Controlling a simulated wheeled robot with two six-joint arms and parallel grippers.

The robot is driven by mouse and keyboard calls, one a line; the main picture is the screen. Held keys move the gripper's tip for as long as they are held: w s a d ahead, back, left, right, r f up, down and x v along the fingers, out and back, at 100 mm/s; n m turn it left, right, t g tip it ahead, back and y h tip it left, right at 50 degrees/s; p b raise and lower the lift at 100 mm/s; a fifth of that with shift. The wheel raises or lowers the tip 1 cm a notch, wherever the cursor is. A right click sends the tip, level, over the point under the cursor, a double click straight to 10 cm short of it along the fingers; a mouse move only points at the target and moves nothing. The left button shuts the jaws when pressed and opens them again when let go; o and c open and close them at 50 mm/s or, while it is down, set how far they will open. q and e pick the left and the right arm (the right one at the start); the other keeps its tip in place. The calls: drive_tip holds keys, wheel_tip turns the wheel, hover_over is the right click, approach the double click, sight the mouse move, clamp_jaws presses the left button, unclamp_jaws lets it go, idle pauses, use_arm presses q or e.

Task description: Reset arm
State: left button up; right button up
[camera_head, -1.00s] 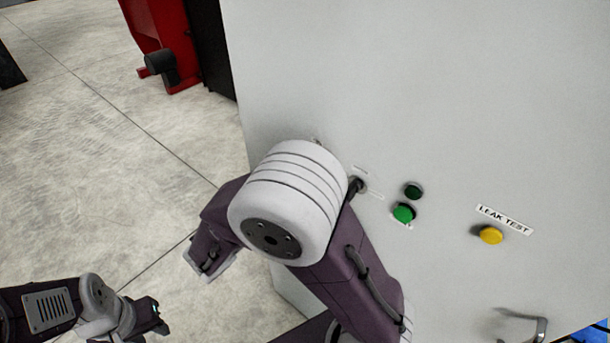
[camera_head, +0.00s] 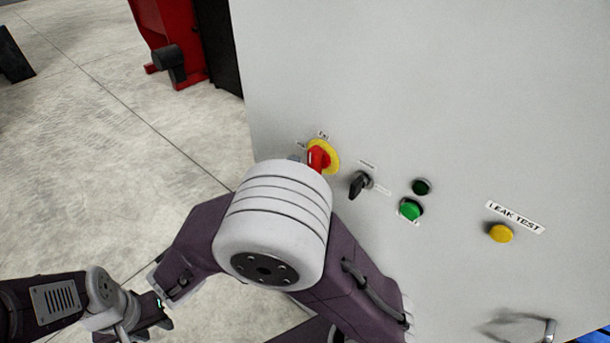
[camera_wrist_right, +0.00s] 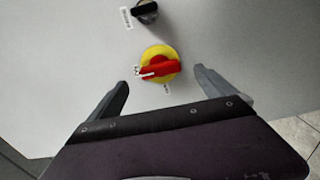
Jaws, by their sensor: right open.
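My right arm (camera_head: 345,265) reaches up across the front of a pale grey cabinet (camera_head: 430,90). In the head view its gripper is hidden behind the arm's white joint. In the right wrist view my right gripper (camera_wrist_right: 160,92) is open and empty, with its fingers on either side of a red rotary handle (camera_wrist_right: 158,69) on a yellow round plate; the handle also shows in the head view (camera_head: 318,158). Whether the fingers touch the panel I cannot tell. My left gripper (camera_head: 163,312) is at the lower left, away from the cabinet; its jaws are too small to read.
Right of the red handle are a black selector switch (camera_head: 360,184), a dark green lamp or button (camera_head: 421,187), a bright green button (camera_head: 410,209) and a yellow button (camera_head: 500,233) under a LEAK TEST label. A metal handle (camera_head: 548,331) is lower right. Floor is open at left.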

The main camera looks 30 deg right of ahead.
drive_tip(key=shift+v, duration=1.15)
